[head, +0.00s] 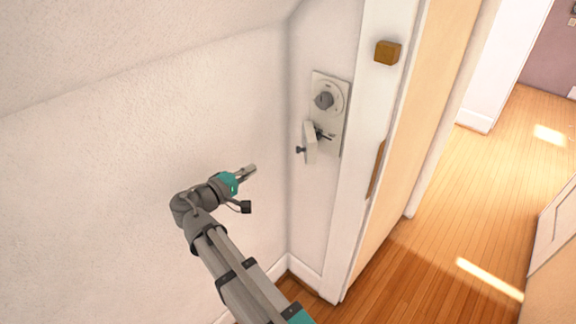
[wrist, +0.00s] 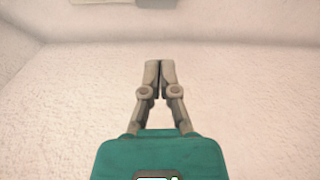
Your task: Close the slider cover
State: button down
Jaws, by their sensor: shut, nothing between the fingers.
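The slider cover (head: 310,143) is a small white flap with a dark knob on its left side. It stands out at an angle from the lower part of a white wall plate (head: 331,88), so it looks open. Dark metal parts show beside it on the plate. A round grey dial (head: 324,100) sits on the plate above it. My gripper (head: 253,169) is shut and empty, to the left of the cover and a little lower, apart from it. In the wrist view my gripper (wrist: 160,64) has its fingertips together in front of bare wall.
A white door frame (head: 355,170) stands just right of the plate, with a wooden block (head: 387,52) on it. A rough white wall (head: 130,130) lies behind my arm. Wooden floor (head: 440,220) stretches off to the right. A pale edge (wrist: 110,2) shows at the top of the wrist view.

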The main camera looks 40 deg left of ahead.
jog(key=shift+s+a+f+m+t+y, duration=0.1)
jog(key=shift+s+f+m+t+y, duration=0.05)
jog(key=shift+s+m+t+y, duration=0.15)
jog(key=shift+w, duration=0.15)
send_near(304, 142)
jog(key=w, duration=0.3)
jog(key=shift+w+a+f, duration=0.15)
jog(key=shift+w+f, duration=0.15)
jog(key=shift+w, duration=0.05)
dwell(0.5)
jog(key=shift+s, duration=0.2)
dwell(0.4)
